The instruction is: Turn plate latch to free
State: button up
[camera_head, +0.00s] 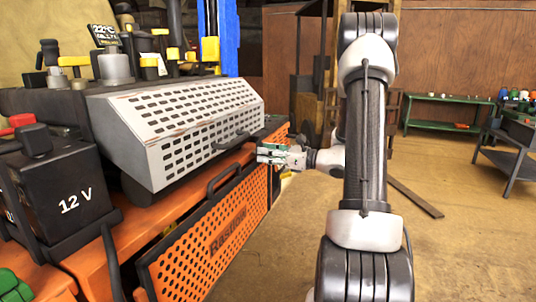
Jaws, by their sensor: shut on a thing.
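The orange perforated plate (205,249) leans along the side of the orange machine, with a dark handle (232,176) on its upper edge. My gripper (266,153) is at the far end of that upper edge, reaching in from the right. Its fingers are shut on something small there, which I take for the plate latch. The latch is hidden by the fingers, so I cannot tell which way it is turned.
A grey slotted cover (188,128) with its own handle sits just above the plate. A black 12 V battery (62,190) stands at the left. Green-topped benches (440,98) stand at the back right. The floor (450,250) at the right is mostly clear, with a plank (415,197) on it.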

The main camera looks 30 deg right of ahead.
jog(key=shift+n, duration=0.3)
jog(key=shift+s+a+f+n, duration=0.1)
jog(key=shift+f+n, duration=0.05)
jog(key=shift+n, duration=4.15)
jog(key=shift+s+a+f+n, duration=0.1)
jog(key=shift+n, duration=4.2)
jog(key=o, duration=1)
jog(key=v, duration=1.2)
jog(key=shift+d, duration=0.1)
